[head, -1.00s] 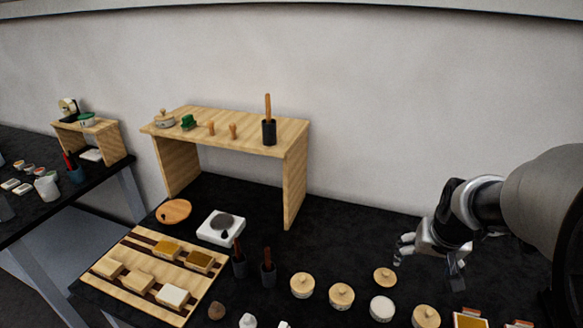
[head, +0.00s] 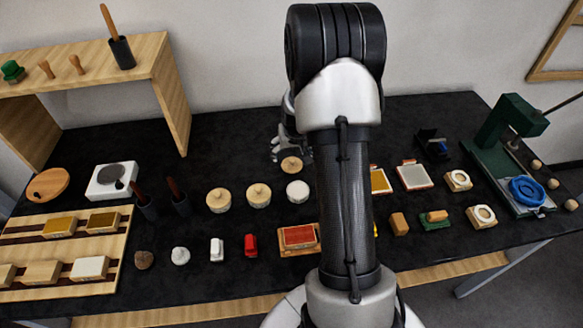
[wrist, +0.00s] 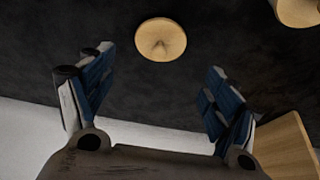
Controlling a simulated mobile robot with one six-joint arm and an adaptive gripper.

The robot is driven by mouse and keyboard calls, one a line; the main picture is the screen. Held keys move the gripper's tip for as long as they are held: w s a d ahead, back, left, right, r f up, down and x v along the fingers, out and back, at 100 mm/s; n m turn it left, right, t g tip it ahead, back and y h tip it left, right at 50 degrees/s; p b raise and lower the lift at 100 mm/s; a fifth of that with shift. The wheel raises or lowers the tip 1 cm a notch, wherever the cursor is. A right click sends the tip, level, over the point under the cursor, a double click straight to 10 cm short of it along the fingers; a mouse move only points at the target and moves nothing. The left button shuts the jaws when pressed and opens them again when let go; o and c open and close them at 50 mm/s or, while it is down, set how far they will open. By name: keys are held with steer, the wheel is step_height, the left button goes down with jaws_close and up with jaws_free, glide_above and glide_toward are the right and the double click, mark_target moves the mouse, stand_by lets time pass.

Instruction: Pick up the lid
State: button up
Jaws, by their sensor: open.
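The lid is a round pale wooden disc with a small knob. It lies on the black tabletop behind an open jar with white contents (head: 298,191) in the head view (head: 291,164). In the wrist view the lid (wrist: 160,39) shows whole, ahead of the fingers and roughly centred between them. My gripper (head: 277,152) is close by, just behind and left of the lid in the head view. Its two blue-padded fingers are spread wide with nothing between them in the wrist view (wrist: 155,68). I see no contact with the lid.
Two wooden-lidded jars (head: 258,195) stand left of the open jar. A wooden shelf (head: 165,75) stands at the back left. A green press (head: 512,125) is at the right. My arm hides part of the table's middle. Black table around the lid is mostly bare.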

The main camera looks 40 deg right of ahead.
mark_target(292, 159)
steer(key=x, duration=0.2)
steer(key=b+x, duration=0.1)
steer(key=x, duration=0.1)
steer(key=b+x, duration=0.1)
steer(key=x, duration=0.1)
steer(key=shift+s+d+f, duration=0.1)
steer(key=shift+s+f, duration=0.1)
steer(key=shift+f, duration=0.15)
steer(key=shift+r, duration=0.1)
steer(key=shift+c, duration=0.6)
steer(key=c, duration=0.8)
